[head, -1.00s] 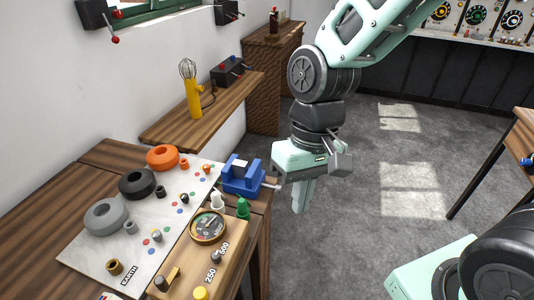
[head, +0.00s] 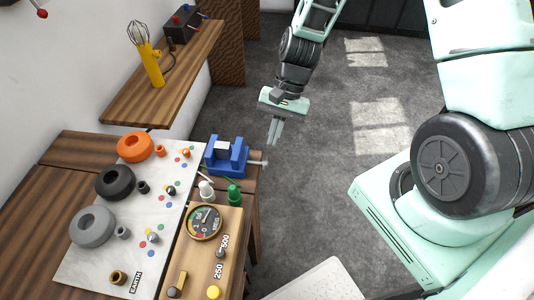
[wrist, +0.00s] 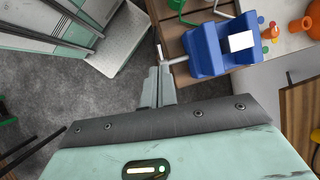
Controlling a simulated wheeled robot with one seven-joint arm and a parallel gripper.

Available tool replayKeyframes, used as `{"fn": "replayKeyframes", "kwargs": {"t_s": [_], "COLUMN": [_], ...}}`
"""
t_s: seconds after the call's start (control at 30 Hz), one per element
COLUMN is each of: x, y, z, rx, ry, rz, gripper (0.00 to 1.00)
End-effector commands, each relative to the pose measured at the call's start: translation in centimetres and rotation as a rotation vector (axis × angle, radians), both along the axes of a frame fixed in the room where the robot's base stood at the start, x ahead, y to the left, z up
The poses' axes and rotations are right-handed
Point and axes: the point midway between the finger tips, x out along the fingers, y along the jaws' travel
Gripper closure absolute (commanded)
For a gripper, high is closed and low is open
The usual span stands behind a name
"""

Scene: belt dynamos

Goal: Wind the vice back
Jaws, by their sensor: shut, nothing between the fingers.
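The blue vice (head: 227,156) sits at the right edge of the workbench, with a white block (head: 222,147) between its jaws. Its pale screw and handle (head: 258,163) stick out to the right, past the bench edge. In the wrist view the vice (wrist: 217,46) is at the upper right and its handle (wrist: 162,55) is just beyond my fingertips. My gripper (head: 274,143) is shut and empty, fingers pointing down, to the right of the vice handle. In the wrist view my gripper (wrist: 156,72) appears close to the handle; I cannot tell whether they touch.
A white board (head: 122,238) with orange, black and grey rings lies left of the vice. A wooden panel with a dial gauge (head: 204,222) and green and white terminals stands in front. A wall shelf (head: 165,80) holds a yellow whisk tool (head: 151,65).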

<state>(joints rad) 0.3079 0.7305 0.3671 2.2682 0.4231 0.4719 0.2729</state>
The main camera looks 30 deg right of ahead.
Motion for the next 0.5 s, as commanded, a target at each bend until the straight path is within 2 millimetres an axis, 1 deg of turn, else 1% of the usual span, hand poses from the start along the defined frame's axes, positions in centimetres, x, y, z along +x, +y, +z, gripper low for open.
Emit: {"fn": "replayKeyframes", "kwargs": {"t_s": [0.1, 0.3, 0.5], "x": [-0.7, -1.3, -1.6], "y": [1.0, 2.0, 2.7], "z": [-1.7, -4.1, -5.5], "rx": [0.002, 0.001, 0.000], "ry": [0.007, 0.004, 0.002], "rz": [0.003, 0.002, 0.002], "gripper": [1.00, 1.00, 1.00]}}
